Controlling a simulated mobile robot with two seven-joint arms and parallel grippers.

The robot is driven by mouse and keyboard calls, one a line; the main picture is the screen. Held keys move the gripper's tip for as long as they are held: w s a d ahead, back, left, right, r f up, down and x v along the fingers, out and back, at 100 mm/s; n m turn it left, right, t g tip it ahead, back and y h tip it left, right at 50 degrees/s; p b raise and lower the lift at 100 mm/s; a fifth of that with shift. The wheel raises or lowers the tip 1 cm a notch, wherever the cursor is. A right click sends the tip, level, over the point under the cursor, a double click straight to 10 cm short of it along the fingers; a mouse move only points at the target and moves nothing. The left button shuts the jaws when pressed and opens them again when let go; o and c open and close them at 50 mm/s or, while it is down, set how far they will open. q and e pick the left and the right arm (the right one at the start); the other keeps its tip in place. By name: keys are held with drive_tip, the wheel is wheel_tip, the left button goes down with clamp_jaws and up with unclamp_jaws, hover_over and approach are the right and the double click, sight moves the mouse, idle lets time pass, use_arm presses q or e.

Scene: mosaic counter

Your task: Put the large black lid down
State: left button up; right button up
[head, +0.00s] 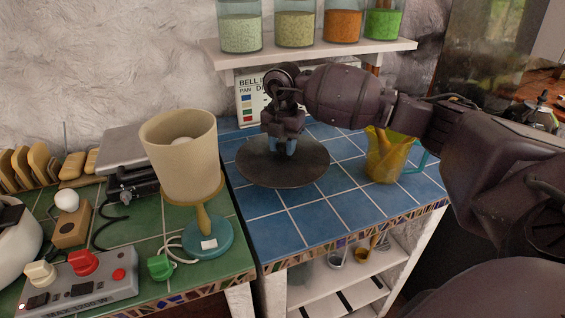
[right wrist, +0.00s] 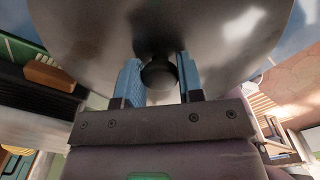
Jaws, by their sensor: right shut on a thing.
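The large black lid (head: 260,172) is a round dark disc over the blue-tiled counter, roughly level. I cannot tell whether it touches the tiles or hangs just above them. My right gripper (head: 284,147) points down at its middle, with blue fingertips shut on its knob. In the right wrist view the lid's shiny face (right wrist: 80,35) fills the top, and the round black knob (right wrist: 158,76) sits between the two blue fingers (right wrist: 158,84). My left gripper is not in view.
A yellow see-through pitcher (head: 384,160) stands right of the lid on the blue tiles (head: 300,225). A lamp (head: 180,150) stands left, on green tiles. A shelf (head: 310,50) with several jars hangs behind. Bare blue tiles lie in front of the lid.

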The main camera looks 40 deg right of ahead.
sight(283, 155)
drive_tip(key=shift+f+b, duration=0.3)
drive_tip(key=shift+f, duration=2.5)
drive_tip(key=o, duration=1.1)
drive_tip(key=shift+c, duration=0.2)
wheel_tip(283, 155, up, 12)
drive_tip(key=shift+r+p, duration=0.1)
drive_tip(key=shift+p, duration=0.55)
